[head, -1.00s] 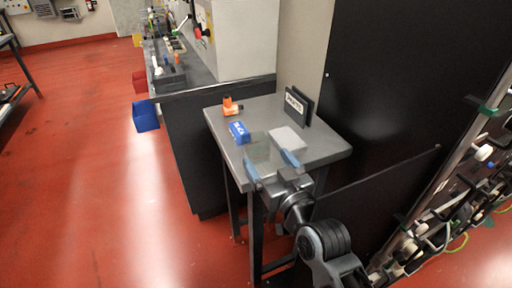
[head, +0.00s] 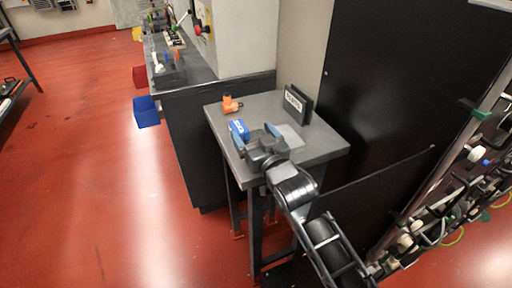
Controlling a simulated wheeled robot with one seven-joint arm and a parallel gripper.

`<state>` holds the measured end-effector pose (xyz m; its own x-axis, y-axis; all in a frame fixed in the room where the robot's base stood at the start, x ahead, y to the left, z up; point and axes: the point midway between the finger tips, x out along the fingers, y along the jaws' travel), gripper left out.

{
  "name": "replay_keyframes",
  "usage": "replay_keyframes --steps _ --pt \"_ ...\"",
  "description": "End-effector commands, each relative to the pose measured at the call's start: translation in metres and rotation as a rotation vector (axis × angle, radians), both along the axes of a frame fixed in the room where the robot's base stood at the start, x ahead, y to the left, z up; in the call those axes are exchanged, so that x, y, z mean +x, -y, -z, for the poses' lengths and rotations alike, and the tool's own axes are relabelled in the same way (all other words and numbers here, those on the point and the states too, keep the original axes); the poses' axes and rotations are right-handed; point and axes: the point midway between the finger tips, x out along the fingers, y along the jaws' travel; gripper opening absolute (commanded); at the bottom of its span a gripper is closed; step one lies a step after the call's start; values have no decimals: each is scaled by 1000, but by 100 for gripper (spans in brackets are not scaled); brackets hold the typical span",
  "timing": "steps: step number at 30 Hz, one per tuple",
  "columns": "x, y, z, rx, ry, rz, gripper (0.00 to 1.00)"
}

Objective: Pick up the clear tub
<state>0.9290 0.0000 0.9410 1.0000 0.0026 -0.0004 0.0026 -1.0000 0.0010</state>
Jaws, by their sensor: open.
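My gripper (head: 255,134) is over the grey side table (head: 318,146), with its two blue-tipped fingers apart. The clear tub, a small see-through box in the earlier view, stood on the table between the blue box and the pale box. My gripper now covers that spot, so I cannot make out the tub or tell whether the fingers touch it.
A blue box (head: 239,127) is close by the left finger, and a pale grey flat box (head: 291,138) is right of the right finger. An orange object (head: 231,104) and a dark labelled stand (head: 297,104) are farther back. A black panel (head: 400,90) rises at the right.

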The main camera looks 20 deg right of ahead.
Motion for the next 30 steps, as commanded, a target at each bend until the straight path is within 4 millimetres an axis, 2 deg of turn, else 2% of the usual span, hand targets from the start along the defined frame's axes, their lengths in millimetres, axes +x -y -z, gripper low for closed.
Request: replay_keyframes --steps 10,27,30 --pt "4 0 0 1 0 0 88" --pt "4 0 0 1 0 0 34" --pt "4 0 0 1 1 0 34"
